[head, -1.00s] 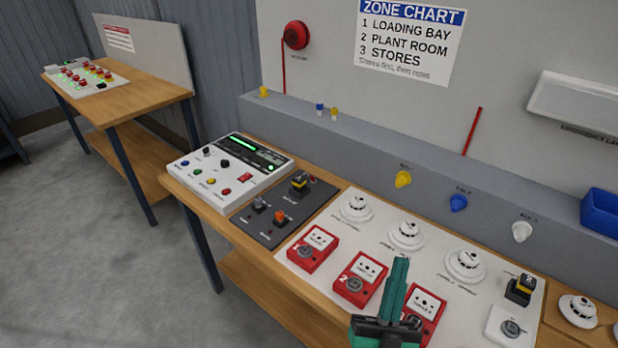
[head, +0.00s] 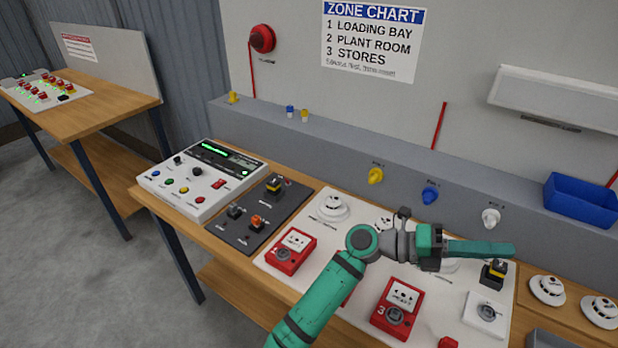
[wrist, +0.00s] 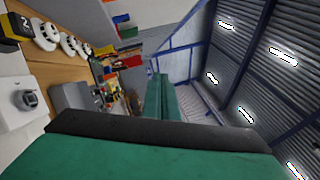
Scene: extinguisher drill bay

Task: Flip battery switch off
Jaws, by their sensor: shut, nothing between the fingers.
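A dark switch panel (head: 225,240) lies on the bench beside the white control panel (head: 203,195). It carries a black switch (head: 235,212) at left, an orange switch (head: 257,223) to its right, and a yellow-and-black switch (head: 273,187) at the back. The labels are too small to read, so I cannot tell which is the battery switch. My gripper (head: 508,248) is shut and empty, pointing right above the white detector board, well to the right of the dark panel. Its green fingers (wrist: 165,95) also show together in the wrist view. My arm hides part of the board.
Red call points (head: 397,309) and white detectors (head: 332,208) sit on the board. A yellow-and-black block (head: 494,272) and a key switch (head: 486,312) are near my fingers. A blue bin (head: 580,200) stands on the grey ledge. Space above the dark panel is clear.

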